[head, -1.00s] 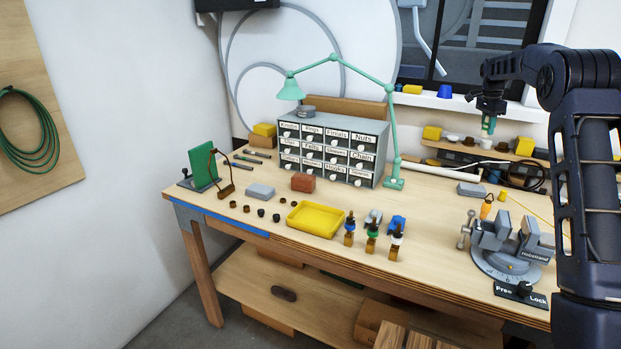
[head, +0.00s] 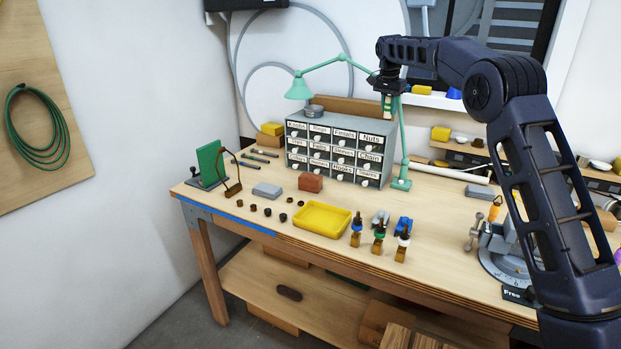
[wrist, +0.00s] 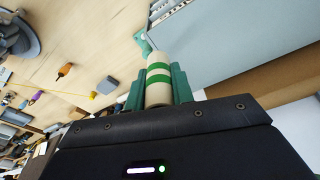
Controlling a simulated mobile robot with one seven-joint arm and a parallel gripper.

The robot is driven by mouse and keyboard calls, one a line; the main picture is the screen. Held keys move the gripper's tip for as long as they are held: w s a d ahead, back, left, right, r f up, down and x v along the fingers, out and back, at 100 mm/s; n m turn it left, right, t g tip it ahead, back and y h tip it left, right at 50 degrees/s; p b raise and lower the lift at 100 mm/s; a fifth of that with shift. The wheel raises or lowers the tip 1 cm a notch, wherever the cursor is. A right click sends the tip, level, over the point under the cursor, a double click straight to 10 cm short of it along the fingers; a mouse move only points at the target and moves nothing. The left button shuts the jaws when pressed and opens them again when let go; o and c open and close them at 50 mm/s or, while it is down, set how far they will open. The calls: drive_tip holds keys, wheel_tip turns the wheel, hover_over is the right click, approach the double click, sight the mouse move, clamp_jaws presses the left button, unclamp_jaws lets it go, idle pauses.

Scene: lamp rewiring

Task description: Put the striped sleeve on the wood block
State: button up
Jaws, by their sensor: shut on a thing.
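The striped sleeve (wrist: 158,80) is a cream cylinder with green bands. In the wrist view it sits between the green fingers of my gripper (wrist: 160,88), which is shut on it. In the head view my gripper (head: 388,104) is high in front of the lamp's post, above the right end of the drawer cabinet, clear of the bench. I cannot tell for sure which thing is the wood block. A reddish-brown block (head: 311,182) lies in front of the cabinet, and a small brown block (head: 233,189) with a wire loop stands farther left.
The labelled drawer cabinet (head: 345,128) and green lamp (head: 403,150) stand at the back. A yellow tray (head: 322,232), a grey block (head: 267,190) and several small dark caps lie in front. Three socket stands (head: 379,246) are right of the tray. A vise (head: 498,262) is partly behind my arm.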

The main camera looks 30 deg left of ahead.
sight(318, 177)
drive_tip(key=s+a+f+n, duration=0.2)
drive_tip(key=s+a, duration=0.5)
drive_tip(key=a, duration=0.4)
drive_tip(key=s+a+f+n, duration=0.25)
drive_tip(key=s+a, duration=0.45)
drive_tip(key=a, duration=0.4)
drive_tip(key=shift+m+y, duration=0.25)
drive_tip(key=shift+y, duration=0.05)
wheel_tip(318, 177, down, 20)
drive_tip(key=shift+r, duration=0.2)
drive_tip(key=shift+f, duration=0.1)
drive_tip(key=o, duration=0.9)
drive_tip(key=shift+o, duration=0.2)
wheel_tip(318, 177, up, 12)
drive_tip(key=s, duration=0.1)
drive_tip(key=shift+s, duration=0.35)
drive_tip(key=shift+d, duration=0.1)
